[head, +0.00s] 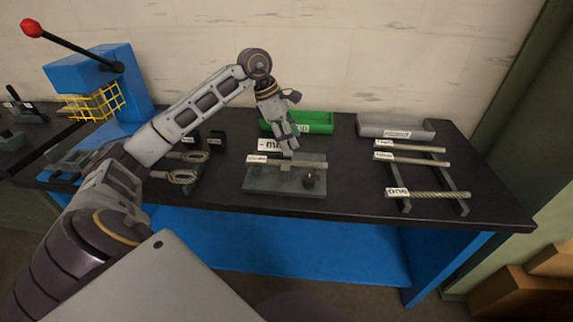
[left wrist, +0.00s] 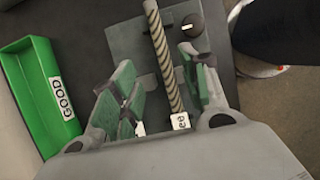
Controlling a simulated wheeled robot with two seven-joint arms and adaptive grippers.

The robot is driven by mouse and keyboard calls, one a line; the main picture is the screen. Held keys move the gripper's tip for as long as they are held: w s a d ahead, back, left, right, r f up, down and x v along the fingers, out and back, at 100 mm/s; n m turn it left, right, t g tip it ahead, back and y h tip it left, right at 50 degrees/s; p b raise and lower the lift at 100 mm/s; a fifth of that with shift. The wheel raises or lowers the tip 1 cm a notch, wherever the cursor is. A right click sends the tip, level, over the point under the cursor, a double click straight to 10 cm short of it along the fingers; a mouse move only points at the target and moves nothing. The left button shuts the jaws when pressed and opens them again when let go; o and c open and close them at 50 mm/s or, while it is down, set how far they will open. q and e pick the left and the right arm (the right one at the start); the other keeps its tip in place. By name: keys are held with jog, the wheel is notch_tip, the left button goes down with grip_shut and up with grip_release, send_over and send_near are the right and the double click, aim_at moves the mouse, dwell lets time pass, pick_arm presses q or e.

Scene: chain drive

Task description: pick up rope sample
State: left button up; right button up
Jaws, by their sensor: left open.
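A rope sample (head: 308,164), a twisted metallic rod with a white label at its left end, lies across a grey fixture (head: 262,183) with a black knob. My left gripper (head: 289,143) points down just above the middle of this sample. In the left wrist view the rope sample (left wrist: 163,55) passes between the green-padded fingers of the open gripper (left wrist: 160,85), with gaps showing on both sides. Its label, partly hidden, shows "ee". Whether the fingers reach down to the sample's height I cannot tell. My right gripper is not in view.
A green tray (head: 318,127), marked GOOD in the left wrist view (left wrist: 38,92), stands behind the fixture. A grey tray (head: 372,121) stands back right. A rack (head: 402,180) at right holds several labelled rods. A blue press (head: 128,78) with a red-knobbed lever stands at left.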

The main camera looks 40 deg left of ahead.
pick_arm(q)
jog(key=shift+x, duration=1.9)
jog(key=shift+x, duration=2.6)
jog(key=shift+s+d, duration=0.15)
jog(key=shift+s, duration=0.05)
jog(key=shift+c, duration=0.2)
grip_shut()
